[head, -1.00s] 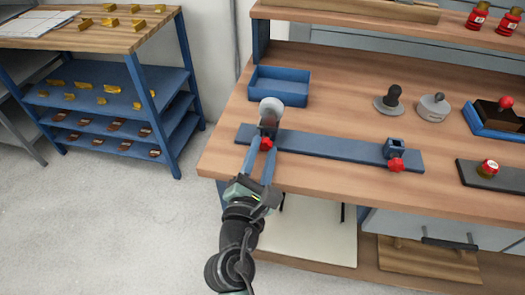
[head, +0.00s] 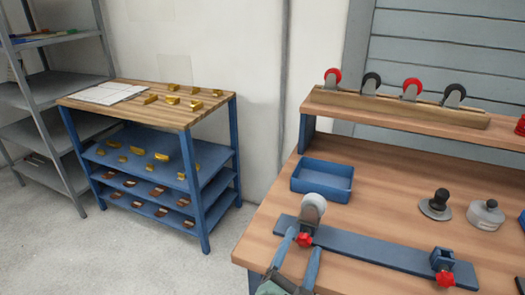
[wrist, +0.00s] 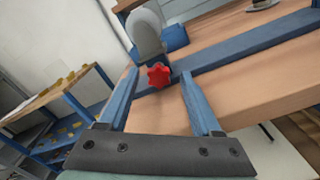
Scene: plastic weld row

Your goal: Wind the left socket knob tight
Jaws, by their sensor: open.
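The left socket knob (head: 305,240) is red and star-shaped, on the front of the left socket of a blue bar (head: 375,251). A caster with a pale wheel (head: 314,203) stands in that socket. In the wrist view the knob (wrist: 159,76) sits between and just beyond my gripper's fingers, with the wheel (wrist: 145,30) above it. My gripper (head: 300,250) is open, one finger to each side of the knob; I cannot tell whether either touches it. The right socket (head: 443,259) is empty and has its own red knob (head: 445,279).
A blue tray (head: 322,181) lies behind the bar. A dark-knobbed part (head: 437,204) and a grey round part (head: 485,216) stand to the right. Several casters stand in a wooden rack (head: 395,107) on the upper shelf. A blue-framed cart (head: 160,150) is at left.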

